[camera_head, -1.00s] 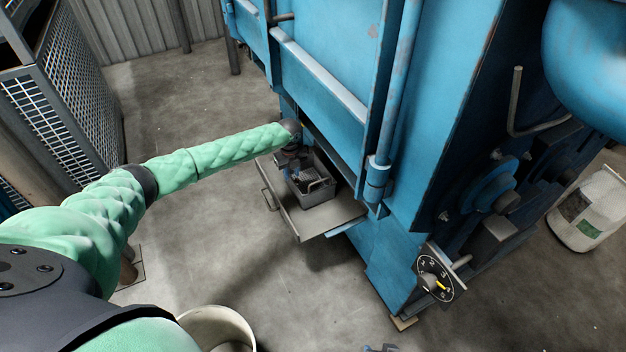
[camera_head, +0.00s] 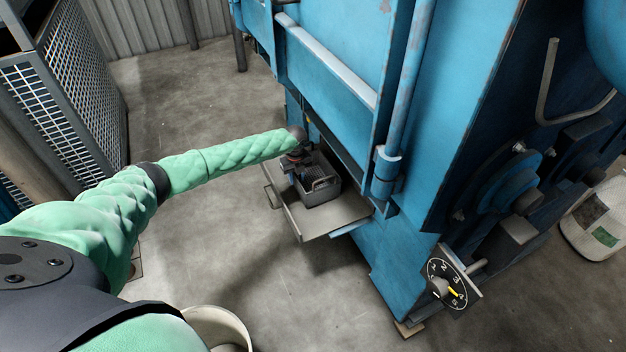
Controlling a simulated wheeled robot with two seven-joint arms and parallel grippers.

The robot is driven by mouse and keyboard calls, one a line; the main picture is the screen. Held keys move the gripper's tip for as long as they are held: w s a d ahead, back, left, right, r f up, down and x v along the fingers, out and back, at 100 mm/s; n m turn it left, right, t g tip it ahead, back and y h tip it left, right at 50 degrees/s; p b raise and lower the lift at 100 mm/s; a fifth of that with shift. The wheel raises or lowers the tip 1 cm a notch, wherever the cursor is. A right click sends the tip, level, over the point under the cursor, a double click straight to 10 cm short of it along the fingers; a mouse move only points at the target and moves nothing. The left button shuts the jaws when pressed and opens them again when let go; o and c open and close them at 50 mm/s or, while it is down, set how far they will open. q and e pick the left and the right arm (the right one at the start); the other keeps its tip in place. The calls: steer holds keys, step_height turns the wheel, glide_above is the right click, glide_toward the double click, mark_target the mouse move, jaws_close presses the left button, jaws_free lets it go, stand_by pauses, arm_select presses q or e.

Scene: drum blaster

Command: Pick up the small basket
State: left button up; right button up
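The small basket (camera_head: 322,190) is a dark grey open box with a handle. It sits on a grey pull-out tray (camera_head: 345,212) that juts from the lower side of the blue machine. My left arm reaches in from the left, and its gripper (camera_head: 300,172) is at the basket's far left side, over its rim. The fingers are small and dark there, so I cannot tell whether they are open or closed on the basket. My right gripper is not in view.
The blue machine (camera_head: 330,75) rises right behind the tray. A dial (camera_head: 447,284) is on its lower corner. A pale bucket (camera_head: 217,326) stands at the bottom, a white bag (camera_head: 600,220) at the right, and a mesh cage (camera_head: 75,100) at the left. The floor left of the tray is clear.

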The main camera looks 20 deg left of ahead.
arm_select(q)
steer(key=f, duration=0.4)
steer(key=shift+s+a+f, duration=0.15)
steer(key=shift+s+a, duration=0.05)
jaws_close()
steer(key=shift+w, duration=0.1)
stand_by(1.1)
